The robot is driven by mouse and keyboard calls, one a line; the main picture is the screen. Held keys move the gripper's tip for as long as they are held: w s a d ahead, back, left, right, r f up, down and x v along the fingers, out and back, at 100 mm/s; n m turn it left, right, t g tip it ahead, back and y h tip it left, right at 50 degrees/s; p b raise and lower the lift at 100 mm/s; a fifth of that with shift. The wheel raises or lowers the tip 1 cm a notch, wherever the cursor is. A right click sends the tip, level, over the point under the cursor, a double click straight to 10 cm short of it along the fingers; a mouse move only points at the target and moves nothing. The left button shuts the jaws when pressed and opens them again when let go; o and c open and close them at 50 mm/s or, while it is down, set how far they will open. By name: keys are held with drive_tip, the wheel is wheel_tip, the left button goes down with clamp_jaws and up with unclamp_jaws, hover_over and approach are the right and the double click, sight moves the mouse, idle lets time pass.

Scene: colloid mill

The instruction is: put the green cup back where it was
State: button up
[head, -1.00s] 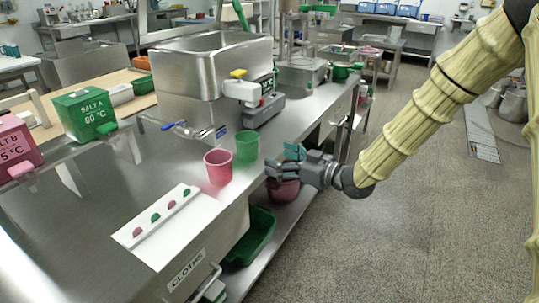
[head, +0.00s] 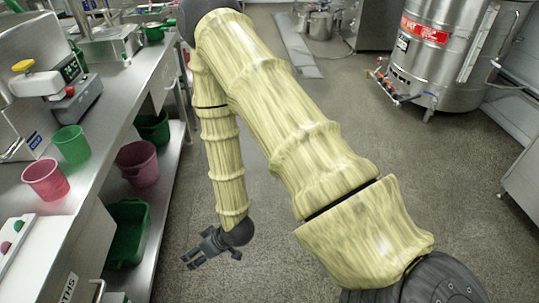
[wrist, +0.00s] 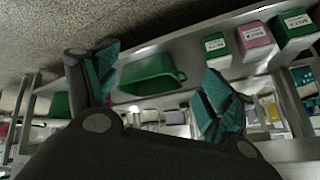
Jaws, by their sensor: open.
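The green cup (head: 71,144) stands upright on the steel counter, close to its right edge in the head view. The pink cup (head: 45,180) stands just in front of it, to its left. My gripper (head: 190,258) hangs low over the floor to the right of the counter, apart from both cups. In the wrist view my gripper (wrist: 165,85) has its two teal-padded fingers spread wide with nothing between them. I cannot make out the green cup in the wrist view.
A green tub (head: 128,232) and a pink bucket (head: 138,163) sit on the shelf under the counter. A scale-like device (head: 75,98) stands behind the cups. A steel tank (head: 440,55) stands at the far right. The floor (head: 285,240) around my gripper is clear.

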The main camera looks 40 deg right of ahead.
drive_tip(key=s+d+f+m+g+h, duration=0.1)
drive_tip(key=s+d+f+g, duration=0.1)
drive_tip(key=s, duration=0.6)
drive_tip(key=s+d+f+m+g+h, duration=0.1)
drive_tip(key=s+f, duration=0.3)
drive_tip(key=s, duration=0.4)
drive_tip(key=s+d+f+g+h, duration=0.2)
drive_tip(key=s+d+f+g, duration=0.1)
drive_tip(key=s, duration=0.5)
drive_tip(key=shift+s+d+f+m, duration=0.4)
